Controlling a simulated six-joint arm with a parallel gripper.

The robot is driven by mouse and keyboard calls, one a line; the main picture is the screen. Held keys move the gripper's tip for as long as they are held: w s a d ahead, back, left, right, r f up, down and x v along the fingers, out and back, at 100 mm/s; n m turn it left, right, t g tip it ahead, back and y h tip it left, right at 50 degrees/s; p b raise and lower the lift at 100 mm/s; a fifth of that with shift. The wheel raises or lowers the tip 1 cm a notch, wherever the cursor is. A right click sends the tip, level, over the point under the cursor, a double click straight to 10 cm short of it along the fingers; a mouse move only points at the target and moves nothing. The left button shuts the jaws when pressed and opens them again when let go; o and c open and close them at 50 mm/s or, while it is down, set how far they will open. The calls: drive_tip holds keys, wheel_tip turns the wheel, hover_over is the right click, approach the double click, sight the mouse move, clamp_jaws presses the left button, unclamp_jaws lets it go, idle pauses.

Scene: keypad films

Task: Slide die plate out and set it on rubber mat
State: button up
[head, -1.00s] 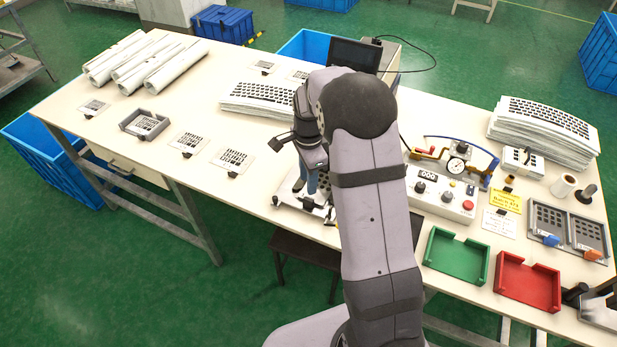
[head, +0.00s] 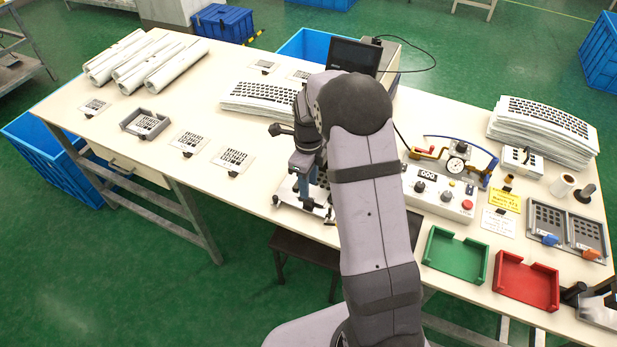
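A small press-like fixture (head: 290,192) with a metal base stands at the table's front edge, left of my forearm. A blue upright part (head: 316,174) rises from it. My gripper (head: 301,166) is over this fixture, partly in front of the blue part. Its fingertips are too small and dark to tell whether they are open or shut, or whether they touch anything. A die plate in the fixture cannot be made out clearly; my arm hides its right side. I cannot pick out the rubber mat with certainty.
Patterned plates with black tabs (head: 233,160) and a grey tray (head: 128,122) lie to the left. Stacked keypad sheets (head: 255,98) lie behind. Right of my arm are a control box (head: 440,203), a green tray (head: 455,257) and a red tray (head: 527,283).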

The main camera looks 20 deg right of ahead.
sight(309, 199)
drive_tip(key=shift+f+p, duration=0.8)
drive_tip(key=shift+f, duration=1.95)
clamp_jaws()
